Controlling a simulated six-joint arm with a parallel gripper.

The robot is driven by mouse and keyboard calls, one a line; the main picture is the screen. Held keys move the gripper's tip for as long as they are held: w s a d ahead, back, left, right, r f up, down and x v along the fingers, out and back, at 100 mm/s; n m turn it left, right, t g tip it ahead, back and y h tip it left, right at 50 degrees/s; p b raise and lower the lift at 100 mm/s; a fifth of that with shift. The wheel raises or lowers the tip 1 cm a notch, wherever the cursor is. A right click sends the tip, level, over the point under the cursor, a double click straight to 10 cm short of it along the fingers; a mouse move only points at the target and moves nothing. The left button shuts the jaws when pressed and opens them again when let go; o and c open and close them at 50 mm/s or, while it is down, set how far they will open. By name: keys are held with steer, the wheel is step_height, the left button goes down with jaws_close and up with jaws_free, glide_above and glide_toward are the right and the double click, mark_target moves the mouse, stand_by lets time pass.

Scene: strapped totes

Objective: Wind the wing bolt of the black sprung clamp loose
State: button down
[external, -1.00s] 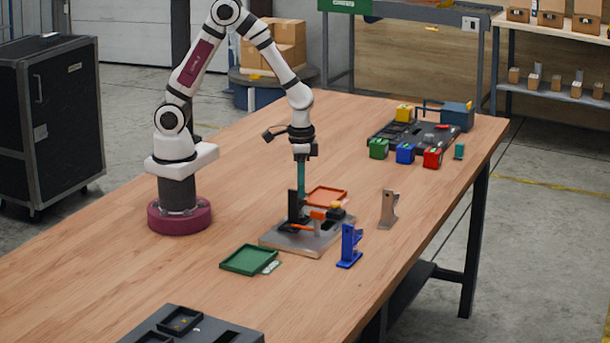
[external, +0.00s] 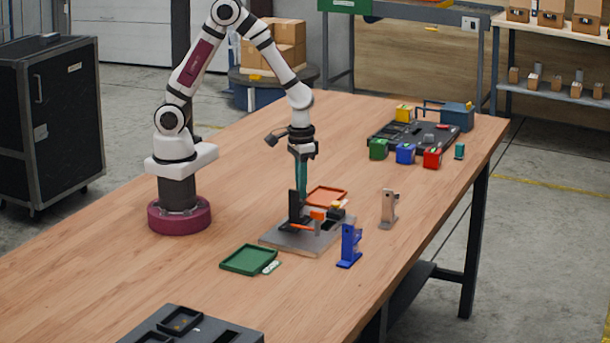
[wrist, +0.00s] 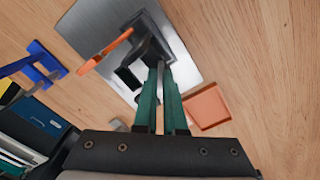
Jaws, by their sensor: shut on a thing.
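The black clamp (external: 293,210) stands on a grey metal plate (external: 283,243) in the external view. In the wrist view the black clamp body (wrist: 148,42) lies just past my fingertips, with an orange bar (wrist: 106,50) reaching out to its left. My gripper (external: 301,190) points straight down at the top of the clamp. Its two teal fingers (wrist: 160,68) are shut on a thin grey piece, which appears to be the wing bolt. The fingers hide most of the bolt, so I cannot tell how far it is wound.
A blue stand (external: 348,248) and a grey-brown stand (external: 389,210) are right of the plate. An orange tray (external: 327,196) lies behind it and a green tray (external: 248,260) in front. A dark tote (external: 400,132) with coloured blocks is farther back.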

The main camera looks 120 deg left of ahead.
steer(key=n, duration=0.6)
steer(key=shift+n, duration=0.3)
steer(key=n, duration=1.2)
steer(key=shift+n, duration=0.3)
steer(key=n, duration=0.6)
steer(key=shift+n, duration=0.4)
steer(key=c, duration=1)
jaws_free()
